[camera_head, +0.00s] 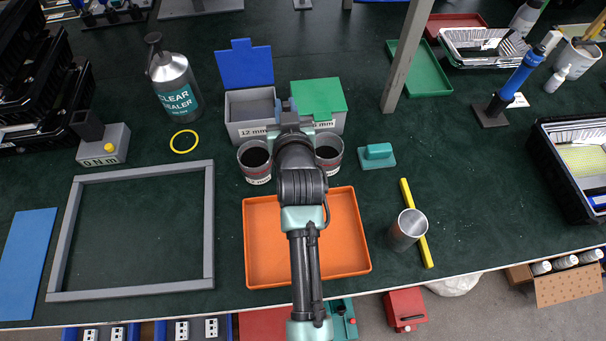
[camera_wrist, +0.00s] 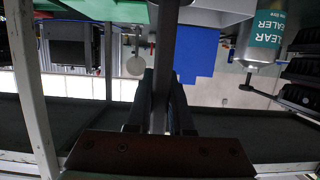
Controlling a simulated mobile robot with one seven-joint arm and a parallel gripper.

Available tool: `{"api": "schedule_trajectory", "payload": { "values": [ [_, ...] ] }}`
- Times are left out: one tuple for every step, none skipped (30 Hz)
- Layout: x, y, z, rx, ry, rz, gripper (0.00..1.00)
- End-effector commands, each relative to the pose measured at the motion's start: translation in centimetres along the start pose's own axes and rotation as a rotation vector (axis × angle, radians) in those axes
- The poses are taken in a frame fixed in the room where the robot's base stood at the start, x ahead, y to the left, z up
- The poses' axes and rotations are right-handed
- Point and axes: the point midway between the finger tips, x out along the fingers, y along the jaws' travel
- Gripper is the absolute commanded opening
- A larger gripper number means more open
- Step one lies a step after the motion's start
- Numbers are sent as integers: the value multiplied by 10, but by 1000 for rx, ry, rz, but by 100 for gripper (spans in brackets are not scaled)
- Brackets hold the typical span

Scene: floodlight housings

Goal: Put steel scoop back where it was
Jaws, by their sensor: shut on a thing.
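My gripper (camera_head: 291,118) is over the front of the two-part grey bin, seen from above and largely hidden by my arm in the head view. In the wrist view my gripper (camera_wrist: 163,90) is shut on a narrow grey bar, which looks like the handle of the steel scoop (camera_wrist: 166,45). The bar runs up to the top edge between the fingers. The scoop's bowl cannot be made out clearly. The bin (camera_head: 236,128) has its blue lid (camera_head: 245,65) raised on the left and its green lid (camera_head: 318,98) down on the right.
Two dark-filled cups (camera_head: 255,162) (camera_head: 328,153) stand before the bin. An orange tray (camera_head: 258,270) lies under my arm. A steel cup (camera_head: 409,229) stands beside a yellow bar (camera_head: 424,251). A sealer bottle (camera_head: 175,85), a grey frame (camera_head: 209,225) and a post (camera_head: 408,55) are nearby.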

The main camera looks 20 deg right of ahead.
Motion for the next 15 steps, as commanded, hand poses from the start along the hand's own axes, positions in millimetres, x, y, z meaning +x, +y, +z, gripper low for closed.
{"api": "schedule_trajectory", "payload": {
  "values": [
    [5,0,-1,2,4,3,0],
    [7,0,-1,2,3,4,0],
    [9,1,0,2,1,6,0],
    [11,1,3,3,0,7,0],
    [12,1,8,3,-2,8,0],
    [15,1,14,2,-3,8,0],
    [16,1,20,2,-5,8,0],
    [18,1,26,1,-4,9,0],
    [20,1,33,2,-4,8,0],
    [22,1,38,3,-4,8,0],
    [23,1,42,2,-3,8,0],
    [25,2,48,1,-3,9,0],
    [26,2,50,2,-1,8,0],
    [27,2,52,2,0,8,0],
    [27,1,55,3,0,8,0]
  ]
}}
